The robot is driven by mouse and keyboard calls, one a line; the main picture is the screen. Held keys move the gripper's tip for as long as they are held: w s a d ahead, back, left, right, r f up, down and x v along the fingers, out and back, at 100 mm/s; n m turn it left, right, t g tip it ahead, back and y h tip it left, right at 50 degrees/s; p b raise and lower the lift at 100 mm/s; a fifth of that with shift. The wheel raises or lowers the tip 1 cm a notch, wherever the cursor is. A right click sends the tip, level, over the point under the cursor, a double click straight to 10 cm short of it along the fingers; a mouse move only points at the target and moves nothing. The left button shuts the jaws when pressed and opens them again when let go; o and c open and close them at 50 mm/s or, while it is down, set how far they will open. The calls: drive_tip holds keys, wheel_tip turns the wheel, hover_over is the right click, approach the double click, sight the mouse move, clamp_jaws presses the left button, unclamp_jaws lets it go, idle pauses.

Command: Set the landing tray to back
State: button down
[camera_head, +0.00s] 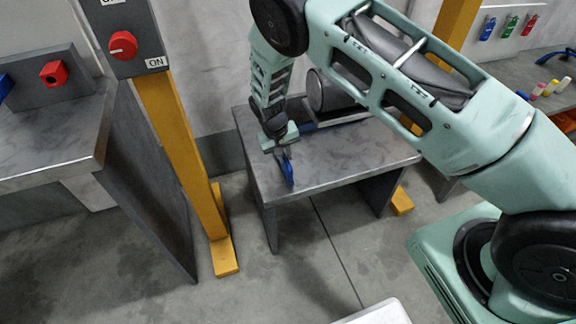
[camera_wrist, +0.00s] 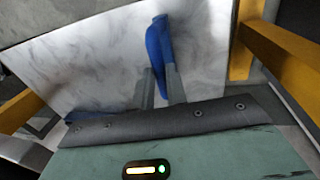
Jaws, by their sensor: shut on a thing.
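My gripper (camera_head: 283,152) is over the left part of a low grey metal table (camera_head: 345,160). It is shut on a slim blue piece (camera_head: 288,172), which also shows between the fingers in the wrist view (camera_wrist: 159,42). I cannot tell whether this blue piece is joined to a tray. Behind the gripper, a dark grey cylinder (camera_head: 322,92) lies at the back of the table, partly hidden by my arm. I cannot tell for sure which part is the landing tray.
A yellow post (camera_head: 180,150) with a red knob (camera_head: 123,45) on a grey panel marked ON stands left of the table. Further left is a metal bench (camera_head: 50,135) with a red knob box. A shelf with small coloured items (camera_head: 550,88) is at the right.

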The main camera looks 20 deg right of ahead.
drive_tip(key=shift+w+r, duration=0.1)
drive_tip(key=shift+w, duration=0.95)
drive_tip(key=c, duration=1.4)
unclamp_jaws()
drive_tip(key=shift+w, duration=0.1)
drive_tip(key=a+r, duration=0.3)
drive_tip(key=r, duration=1.4)
drive_tip(key=shift+a, duration=0.2)
